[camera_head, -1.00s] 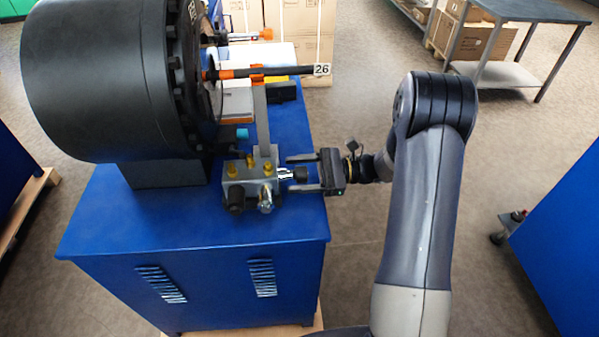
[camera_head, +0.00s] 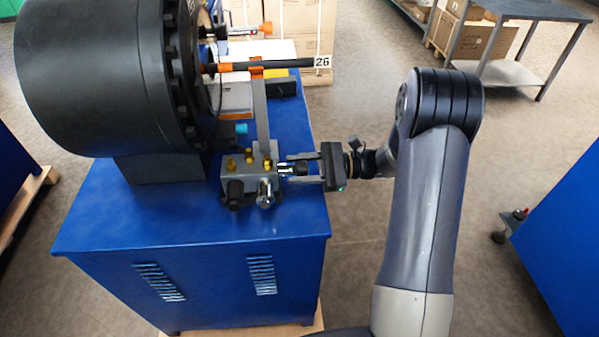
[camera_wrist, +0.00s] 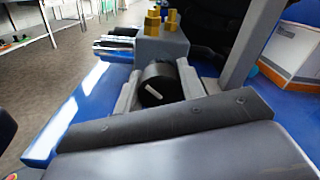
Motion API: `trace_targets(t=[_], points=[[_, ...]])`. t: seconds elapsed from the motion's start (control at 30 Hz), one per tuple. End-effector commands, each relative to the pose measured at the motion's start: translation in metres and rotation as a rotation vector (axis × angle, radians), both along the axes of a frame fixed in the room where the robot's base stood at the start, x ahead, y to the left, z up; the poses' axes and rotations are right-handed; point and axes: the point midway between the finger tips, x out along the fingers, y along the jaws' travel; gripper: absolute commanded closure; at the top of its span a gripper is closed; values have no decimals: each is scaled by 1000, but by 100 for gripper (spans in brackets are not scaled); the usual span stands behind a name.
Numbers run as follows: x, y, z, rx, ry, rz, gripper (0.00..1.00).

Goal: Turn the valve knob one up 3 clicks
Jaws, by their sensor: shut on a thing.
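The valve knob (camera_wrist: 158,85) is a black round knob with a white pointer mark, on the side of a grey valve block (camera_wrist: 160,46). In the head view the grey block (camera_head: 246,176) sits on the blue machine top, with the knob (camera_head: 301,168) on its right side. My gripper (camera_head: 304,170) is shut on the knob, one finger on each side of it. Part of the knob's rim is hidden by the gripper.
A large black crimper drum (camera_head: 95,78) stands left of the valve block. A hose labelled 26 (camera_head: 285,64) runs above the blue cabinet (camera_head: 200,275). A grey upright bracket (camera_head: 262,115) rises behind the block. A metal table (camera_head: 510,70) stands at the back right.

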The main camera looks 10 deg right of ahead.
Motion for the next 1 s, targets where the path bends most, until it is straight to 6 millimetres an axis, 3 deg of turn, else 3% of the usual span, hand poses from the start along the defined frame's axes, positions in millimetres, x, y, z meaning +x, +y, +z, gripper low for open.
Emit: trace_targets(t=[0.33, 0.37, 0.6, 0.87, 1.0], points=[[0, 0, 0, 0, -26, 0, 85], [0, 0, 0, 0, -26, 0, 62], [0, 0, 0, 0, -26, 0, 42], [0, -1, 0, 0, -26, -1, 41], [0, -13, -1, 2, -27, -4, 41]])
